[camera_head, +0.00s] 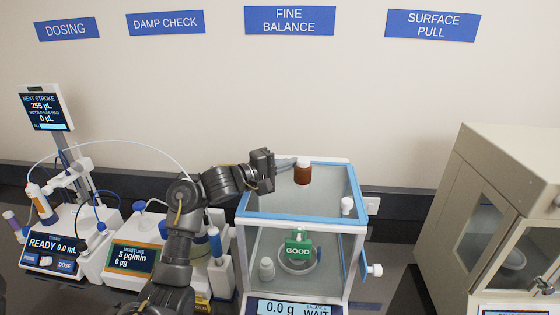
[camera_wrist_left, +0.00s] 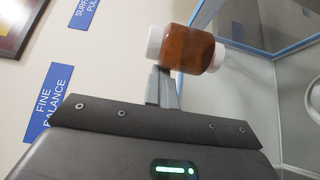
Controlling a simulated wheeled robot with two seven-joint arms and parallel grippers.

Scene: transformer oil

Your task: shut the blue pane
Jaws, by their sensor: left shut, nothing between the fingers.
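The glass balance case has a blue-edged pane (camera_head: 300,217) across its top in the head view, and a blue edge (camera_wrist_left: 245,45) also shows in the left wrist view. I cannot tell how far the pane is open. My left gripper (camera_head: 287,162) is shut and empty at the back left of the case top. Its fingertips (camera_wrist_left: 164,88) show in the left wrist view, close beside a brown bottle (camera_head: 303,174) with a white cap. That bottle (camera_wrist_left: 187,48) looks tilted in the wrist picture. I cannot tell whether the fingers touch it. My right gripper is out of view.
A white knob (camera_head: 347,205) is at the case's right, and another (camera_head: 375,270) sticks out of its side. A moisture unit (camera_head: 132,258) stands left and a beige cabinet (camera_head: 500,190) right.

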